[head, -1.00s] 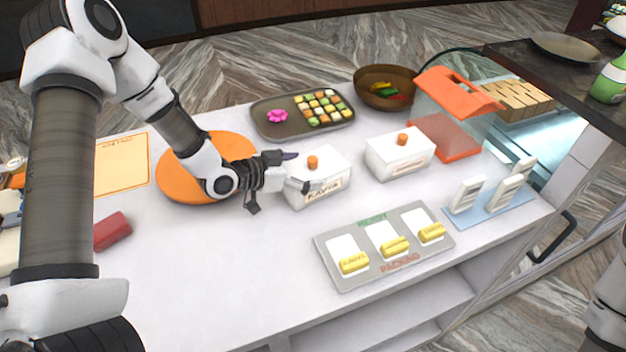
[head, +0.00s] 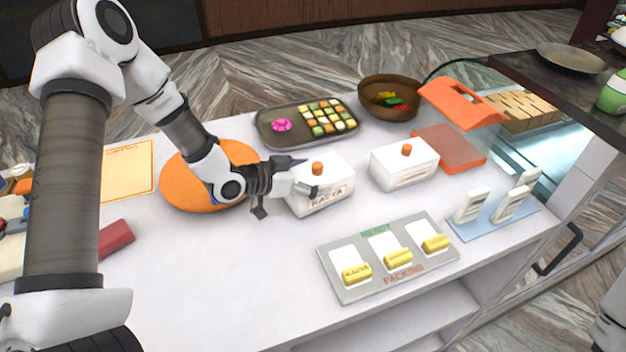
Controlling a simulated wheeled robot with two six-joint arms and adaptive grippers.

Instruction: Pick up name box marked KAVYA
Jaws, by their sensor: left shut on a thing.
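The white name box marked KAVYA (head: 335,178) is on the counter left of centre in the head view, with an orange knob on its lid and its label on the front face. My left gripper (head: 305,175) reaches it from the left and is shut on it. One finger lies against the front beside the label and hides part of that face; the dark finger is at the back left. I cannot tell whether the box is clear of the counter. My right gripper is out of view.
A second white box (head: 404,167) with an orange knob stands to the right. A grey packing tray (head: 380,288) with yellow labelled pieces on white cards lies in front. Behind are a sweets tray (head: 268,138) and a brown bowl (head: 372,104).

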